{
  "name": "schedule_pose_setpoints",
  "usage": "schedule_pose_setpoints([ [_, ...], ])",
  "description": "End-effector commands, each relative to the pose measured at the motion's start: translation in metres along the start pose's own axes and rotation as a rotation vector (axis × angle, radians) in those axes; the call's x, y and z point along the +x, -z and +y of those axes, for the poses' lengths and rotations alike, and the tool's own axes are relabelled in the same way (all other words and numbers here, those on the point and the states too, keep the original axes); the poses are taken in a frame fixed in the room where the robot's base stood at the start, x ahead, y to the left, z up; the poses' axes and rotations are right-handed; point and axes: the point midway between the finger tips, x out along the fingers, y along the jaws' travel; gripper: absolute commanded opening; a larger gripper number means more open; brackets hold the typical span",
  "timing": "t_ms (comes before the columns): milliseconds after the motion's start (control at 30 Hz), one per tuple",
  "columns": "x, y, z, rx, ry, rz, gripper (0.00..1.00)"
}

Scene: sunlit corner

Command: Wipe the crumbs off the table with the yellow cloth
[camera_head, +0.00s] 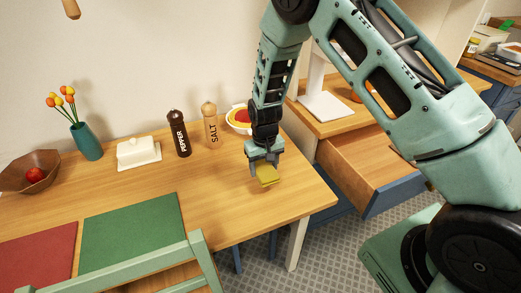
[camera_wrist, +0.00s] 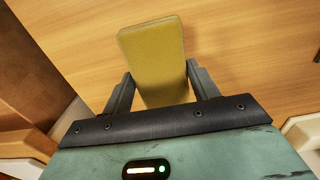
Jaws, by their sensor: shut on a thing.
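My gripper (camera_head: 264,163) is shut on the yellow cloth (camera_head: 268,178), over the right part of the wooden table (camera_head: 225,195). In the wrist view the cloth (camera_wrist: 155,58) is a flat, folded yellow pad between the two grey fingers (camera_wrist: 161,92). I cannot tell whether the cloth touches the table or is slightly above it. No crumbs can be made out on the table in either view; some may be hidden by the cloth or gripper, or too small to see.
Pepper mill (camera_head: 179,134), salt mill (camera_head: 211,127), butter dish (camera_head: 138,154), teal vase (camera_head: 86,141) and bowl (camera_head: 238,118) stand along the back. A wooden bowl (camera_head: 20,174) is far left. Green (camera_head: 128,232) and red (camera_head: 40,255) mats lie in front, by a chair (camera_head: 150,264). An open drawer (camera_head: 373,165) is right.

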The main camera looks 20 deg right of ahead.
Motion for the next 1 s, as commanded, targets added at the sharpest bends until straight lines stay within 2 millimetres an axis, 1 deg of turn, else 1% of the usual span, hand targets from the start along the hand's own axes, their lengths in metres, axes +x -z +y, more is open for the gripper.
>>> schedule_pose_setpoints([
  [33, -0.008, 0.001, 0.001, 0.001, 0.0, 0.001, 0.38],
  [100, -0.015, 0.002, 0.002, 0.001, 0.0, 0.002, 0.38],
  [333, -0.031, 0.004, 0.004, 0.002, 0.0, 0.0, 0.38],
  [900, -0.032, 0.004, 0.005, 0.001, 0.0, 0.0, 0.38],
  [967, -0.031, 0.001, 0.007, 0.003, 0.0, 0.0, 0.38],
  [1000, -0.031, -0.003, 0.012, 0.005, -0.001, -0.001, 0.38],
])
